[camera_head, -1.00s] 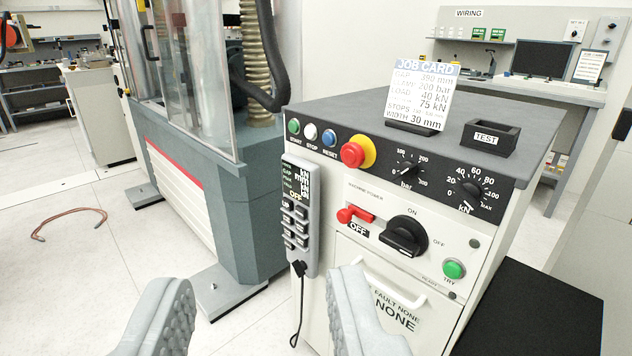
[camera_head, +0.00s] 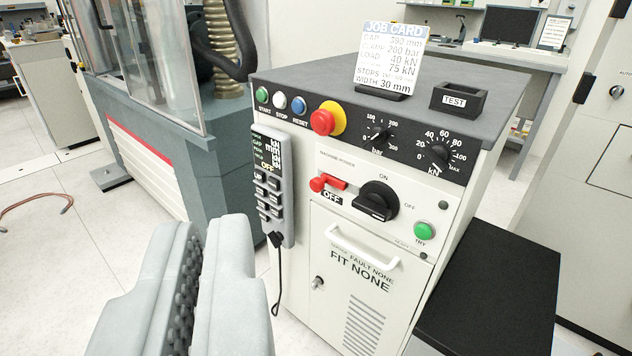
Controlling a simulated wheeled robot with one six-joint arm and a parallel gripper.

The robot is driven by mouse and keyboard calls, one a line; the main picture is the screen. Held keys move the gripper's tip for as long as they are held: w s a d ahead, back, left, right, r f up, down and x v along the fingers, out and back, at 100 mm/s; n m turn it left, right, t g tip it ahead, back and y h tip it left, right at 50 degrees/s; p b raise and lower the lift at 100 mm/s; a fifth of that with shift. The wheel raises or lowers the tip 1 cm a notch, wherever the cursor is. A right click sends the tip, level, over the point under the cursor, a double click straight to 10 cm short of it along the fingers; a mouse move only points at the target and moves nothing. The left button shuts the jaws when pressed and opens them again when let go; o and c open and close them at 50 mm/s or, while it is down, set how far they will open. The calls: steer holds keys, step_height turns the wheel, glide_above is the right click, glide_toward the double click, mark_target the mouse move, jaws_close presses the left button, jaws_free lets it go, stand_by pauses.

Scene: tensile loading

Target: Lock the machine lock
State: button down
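The front panel of the grey cabinet carries a red handle-like piece (camera_head: 327,183) under the machine power lettering, with an OFF label (camera_head: 332,197) just below it. Beside it on the right is a black rotary knob (camera_head: 376,202), with ON above it and OFF to its right. A small round metal lock (camera_head: 318,283) sits low on the cabinet door. I cannot tell which of these is the machine lock. My gripper (camera_head: 208,228) is in the lower left, apart from the cabinet. Its grey fingers are close together with a narrow gap, and nothing shows between them.
A grey pendant (camera_head: 271,187) hangs on the cabinet's left edge with a black cable. A white door handle (camera_head: 362,251) sticks out. A red stop button (camera_head: 322,122), dials and a green button (camera_head: 424,230) surround the knob. A black block (camera_head: 490,290) stands right; free floor lies left.

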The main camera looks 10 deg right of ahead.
steer(key=w+f+n+t+h, duration=0.15)
steer(key=w+f, duration=0.25)
steer(key=w, duration=0.9)
steer(key=w+f+n+h, duration=0.1)
steer(key=w+f+n, duration=0.15)
steer(key=w, duration=1.05)
steer(key=w+d+f+n+g+h, duration=0.1)
steer(key=w+f+h, duration=0.2)
steer(key=w+f, duration=0.3)
steer(key=w+d+f+n+h, duration=0.1)
steer(key=w+f+h, duration=0.3)
steer(key=f, duration=1.1)
steer(key=shift+w+d+n+g, duration=0.3)
steer(key=shift+w+g, duration=0.05)
steer(key=shift+w, duration=1.3)
steer(key=shift+f, duration=0.1)
steer(key=w+d, duration=0.6)
steer(key=d, duration=0.1)
steer(key=shift+d+f, duration=0.15)
steer(key=shift+d, duration=0.05)
